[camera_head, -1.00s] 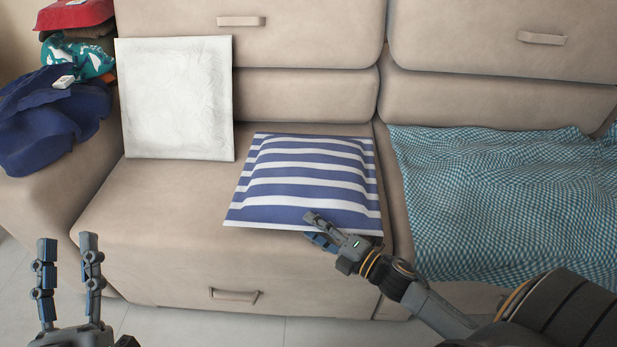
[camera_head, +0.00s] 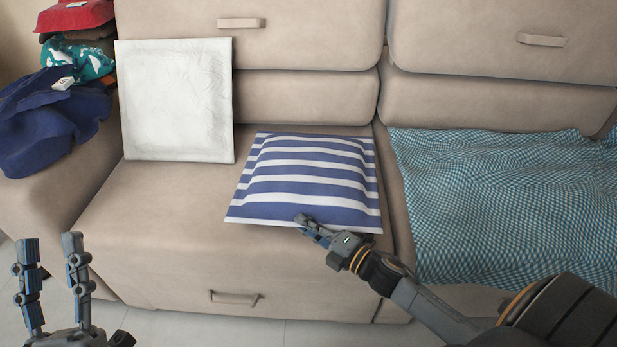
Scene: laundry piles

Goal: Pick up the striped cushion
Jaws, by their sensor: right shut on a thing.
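The striped cushion (camera_head: 306,181), blue and white, lies flat on the sofa seat (camera_head: 160,215) near the middle of the view. Its front edge reaches the front of the seat. My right gripper (camera_head: 304,224) is at this front edge, shut on the cushion's edge; one finger shows on top and the lower finger is partly hidden. My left gripper (camera_head: 53,285) is at the lower left, open and empty, its two fingers pointing up, well apart from the cushion.
A white cushion (camera_head: 176,100) leans on the backrest to the left. A teal checked cloth (camera_head: 510,200) covers the right seat. Dark blue clothing (camera_head: 48,122) and other folded laundry (camera_head: 78,58) lie on the left armrest. The seat left of the striped cushion is clear.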

